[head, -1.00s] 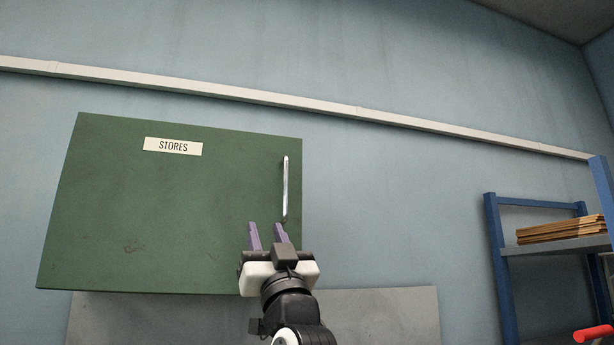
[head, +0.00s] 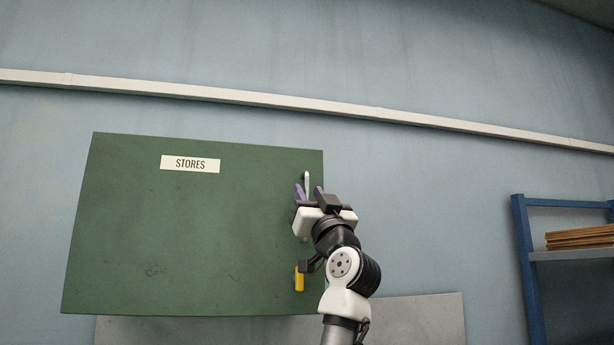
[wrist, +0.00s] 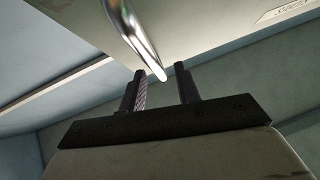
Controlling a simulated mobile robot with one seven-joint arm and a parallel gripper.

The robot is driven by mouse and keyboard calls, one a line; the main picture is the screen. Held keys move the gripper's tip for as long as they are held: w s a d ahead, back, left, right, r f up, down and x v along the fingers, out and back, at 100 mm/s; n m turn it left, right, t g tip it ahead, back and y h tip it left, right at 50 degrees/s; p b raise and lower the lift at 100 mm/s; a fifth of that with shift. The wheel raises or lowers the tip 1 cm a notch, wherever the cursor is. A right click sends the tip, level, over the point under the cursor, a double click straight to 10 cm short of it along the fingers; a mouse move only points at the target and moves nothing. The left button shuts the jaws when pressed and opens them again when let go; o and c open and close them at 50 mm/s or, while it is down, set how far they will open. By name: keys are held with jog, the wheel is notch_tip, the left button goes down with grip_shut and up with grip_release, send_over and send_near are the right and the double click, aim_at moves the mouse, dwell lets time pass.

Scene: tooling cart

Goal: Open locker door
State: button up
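The green locker door (head: 190,235) has a STORES label (head: 190,164) and is closed against the wall-mounted locker. A silver bar handle (head: 307,181) stands upright near its right edge. My gripper (head: 309,190) is at the handle's lower part in the head view, and hides some of it. In the wrist view the gripper (wrist: 161,74) is open, its two fingers apart. The handle (wrist: 133,33) runs down from the top, and its end lies between the fingertips. I cannot tell whether the fingers touch it.
A yellow piece (head: 299,279) shows low on the door's right side, partly beside my arm. A grey panel (head: 430,318) is below the locker. A blue shelf rack (head: 527,260) with brown stacked sheets (head: 578,239) stands at right. The wall between locker and rack is clear.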

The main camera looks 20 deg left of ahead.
jog(key=shift+p+x, duration=0.45)
jog(key=shift+x, duration=0.75)
grip_shut()
